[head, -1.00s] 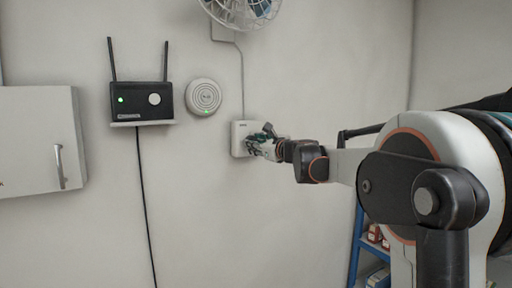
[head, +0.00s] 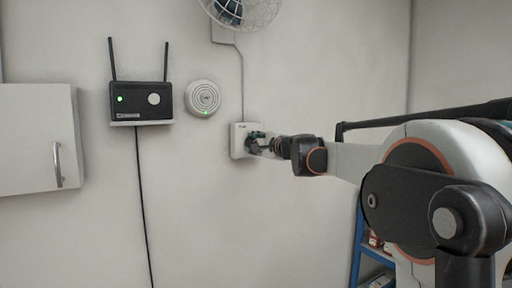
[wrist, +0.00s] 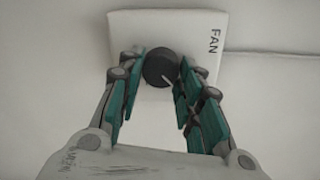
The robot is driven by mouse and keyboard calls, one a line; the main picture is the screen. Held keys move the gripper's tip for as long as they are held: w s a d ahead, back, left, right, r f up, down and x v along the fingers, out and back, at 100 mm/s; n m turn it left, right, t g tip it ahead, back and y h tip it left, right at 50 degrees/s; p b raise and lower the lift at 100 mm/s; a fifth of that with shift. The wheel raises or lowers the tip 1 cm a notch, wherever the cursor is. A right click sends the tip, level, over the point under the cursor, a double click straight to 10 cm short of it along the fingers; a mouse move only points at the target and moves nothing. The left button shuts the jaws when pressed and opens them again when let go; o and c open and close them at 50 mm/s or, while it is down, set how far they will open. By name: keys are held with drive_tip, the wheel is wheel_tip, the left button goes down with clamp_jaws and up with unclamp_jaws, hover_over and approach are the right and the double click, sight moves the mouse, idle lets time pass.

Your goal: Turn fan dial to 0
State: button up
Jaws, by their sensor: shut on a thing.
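The fan dial (wrist: 160,69) is a round dark knob with a white pointer line, on a white wall plate (wrist: 195,20) marked FAN. In the wrist view the plate appears turned, and the pointer points toward the lower right of the picture. My gripper (wrist: 158,78) is shut on the dial, with one teal-padded finger on each side of it. In the head view the plate (head: 236,140) is on the wall and my gripper (head: 256,144) covers the dial. The dial's scale numbers cannot be read.
A caged fan (head: 242,10) hangs on the wall above, with a cable running down to the plate. A black router (head: 140,100) on a small shelf, a round white device (head: 203,98) and a white cabinet (head: 38,140) are to the left. Blue shelving (head: 358,245) stands lower right.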

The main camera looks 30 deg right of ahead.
drive_tip(key=shift+a+n+h+b, duration=0.1)
drive_tip(key=shift+n+h+b, duration=0.45)
drive_tip(key=shift+n, duration=3.45)
drive_tip(key=o, duration=1.1)
drive_tip(key=shift+c, duration=0.2)
drive_tip(key=shift+r, duration=0.1)
drive_tip(key=shift+s, duration=0.15)
drive_tip(key=s, duration=0.7)
drive_tip(key=shift+s+r, duration=0.15)
drive_tip(key=shift+r, duration=0.05)
